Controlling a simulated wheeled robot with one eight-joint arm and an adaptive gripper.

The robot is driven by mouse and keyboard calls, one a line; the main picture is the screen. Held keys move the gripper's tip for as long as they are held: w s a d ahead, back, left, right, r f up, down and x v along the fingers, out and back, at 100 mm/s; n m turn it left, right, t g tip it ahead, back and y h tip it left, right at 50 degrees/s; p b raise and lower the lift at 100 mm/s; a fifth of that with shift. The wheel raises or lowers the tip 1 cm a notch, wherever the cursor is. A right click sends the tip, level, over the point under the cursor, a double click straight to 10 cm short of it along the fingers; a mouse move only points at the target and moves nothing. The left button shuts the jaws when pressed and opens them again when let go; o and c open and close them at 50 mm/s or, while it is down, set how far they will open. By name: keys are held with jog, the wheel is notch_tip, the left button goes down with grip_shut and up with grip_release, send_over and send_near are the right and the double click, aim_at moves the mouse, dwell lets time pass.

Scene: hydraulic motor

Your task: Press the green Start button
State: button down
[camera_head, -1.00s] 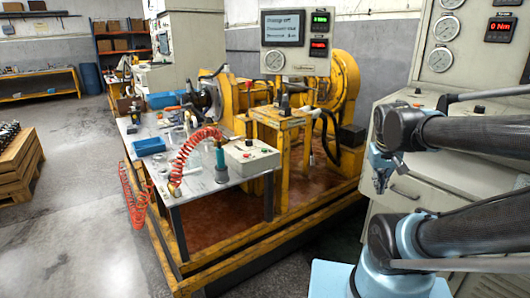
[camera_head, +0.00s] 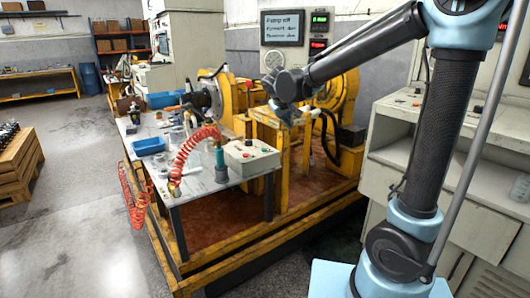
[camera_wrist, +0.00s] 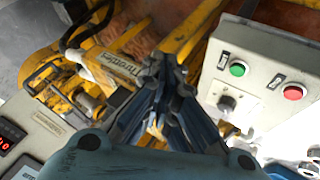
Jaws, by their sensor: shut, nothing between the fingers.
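The green button (camera_wrist: 238,68) is on a pale control box (camera_wrist: 262,52), right of my gripper in the wrist view. A red button (camera_wrist: 295,91) and a dark knob (camera_wrist: 227,103) share its panel. In the head view the control box (camera_head: 238,164) stands on the right end of the workbench. My gripper (camera_wrist: 168,62) is shut and empty, its fingers pointing past the left side of the box, apart from the green button. In the head view my gripper (camera_head: 284,112) is right of and above the box, small and partly hidden by my wrist.
A yellow block labelled Throttle (camera_wrist: 118,70) lies left of my fingers in the wrist view. On the bench (camera_head: 205,184), a coiled red hose (camera_head: 185,150) and a teal-handled tool (camera_head: 220,160) stand left of the box. A display panel (camera_head: 283,28) rises behind.

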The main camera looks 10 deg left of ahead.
jog(key=a+n+t+y, duration=0.1)
jog(key=a, duration=1)
jog(key=shift+w+f, duration=0.1)
jog(key=shift+f, duration=0.1)
jog(key=shift+f, duration=4.3)
jog(key=shift+f, duration=0.75)
jog(key=shift+r, duration=0.8)
jog(key=shift+r, duration=2.5)
